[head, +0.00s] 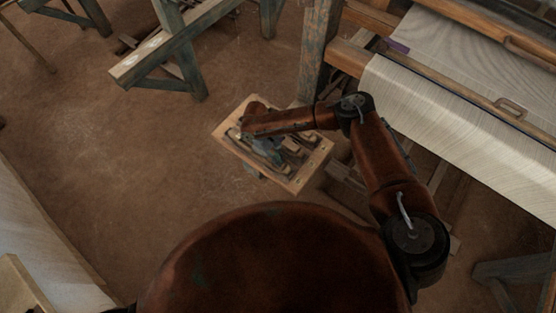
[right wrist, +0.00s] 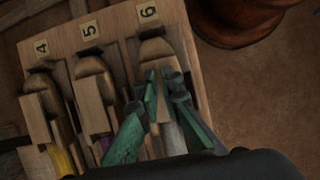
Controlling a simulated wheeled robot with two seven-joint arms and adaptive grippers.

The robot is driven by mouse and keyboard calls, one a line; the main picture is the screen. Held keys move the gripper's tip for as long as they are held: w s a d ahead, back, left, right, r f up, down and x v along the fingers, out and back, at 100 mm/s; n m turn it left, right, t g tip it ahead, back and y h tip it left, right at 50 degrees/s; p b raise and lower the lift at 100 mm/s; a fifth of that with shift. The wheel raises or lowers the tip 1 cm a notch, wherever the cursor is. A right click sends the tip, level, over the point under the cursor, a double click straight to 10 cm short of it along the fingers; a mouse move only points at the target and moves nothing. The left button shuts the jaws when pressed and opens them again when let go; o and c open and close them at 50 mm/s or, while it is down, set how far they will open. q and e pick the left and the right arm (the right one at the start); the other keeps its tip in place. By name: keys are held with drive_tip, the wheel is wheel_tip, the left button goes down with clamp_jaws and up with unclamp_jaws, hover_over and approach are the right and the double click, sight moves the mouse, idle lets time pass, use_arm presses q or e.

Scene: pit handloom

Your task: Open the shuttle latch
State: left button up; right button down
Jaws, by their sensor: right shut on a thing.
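In the right wrist view a wooden tray (right wrist: 120,20) holds wooden shuttles in slots numbered 4, 5 and 6. My right gripper (right wrist: 165,80), with green fingers, is at the slot 6 shuttle (right wrist: 156,50). It is shut on a narrow wooden piece there, which looks like the shuttle latch (right wrist: 163,105). The fingers hide part of this piece, so its angle is hard to tell. In the head view the right gripper (head: 264,150) is low over the tray (head: 312,172). My left gripper is not in view.
The shuttle in slot 5 (right wrist: 93,78) and the one in slot 4 (right wrist: 38,85) sit close beside the gripper. The loom with white cloth (head: 440,95) stands at the right. A wooden bench (head: 160,55) stands at the upper left. Bare floor (head: 130,150) lies left of the tray.

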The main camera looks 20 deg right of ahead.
drive_tip(key=n+p, duration=0.1)
drive_tip(key=n+t+p, duration=0.1)
drive_tip(key=n, duration=0.1)
drive_tip(key=n+h+p, duration=0.1)
drive_tip(key=n, duration=0.1)
drive_tip(key=shift+s+a+r+t+p, duration=0.2)
drive_tip(key=shift+s+t+p, duration=0.1)
drive_tip(key=shift+p, duration=0.1)
drive_tip(key=n+t+p, duration=0.1)
drive_tip(key=n+p, duration=0.1)
drive_tip(key=n+t+p, duration=0.1)
drive_tip(key=n, duration=0.2)
drive_tip(key=shift+s+h+p, duration=0.1)
drive_tip(key=shift+h+p, duration=0.3)
drive_tip(key=n+p, duration=0.1)
drive_tip(key=n, duration=0.1)
drive_tip(key=n+t+p, duration=0.1)
drive_tip(key=n+p, duration=0.1)
drive_tip(key=shift+s+n+t+y, duration=0.15)
drive_tip(key=shift+n+t+y, duration=0.15)
drive_tip(key=shift+n, duration=0.1)
drive_tip(key=shift+d+f+n+t+p, duration=0.15)
drive_tip(key=shift+n+t+p, duration=0.55)
drive_tip(key=shift+n, duration=0.8)
drive_tip(key=shift+y, duration=0.3)
drive_tip(key=c, duration=2.1)
unclamp_jaws()
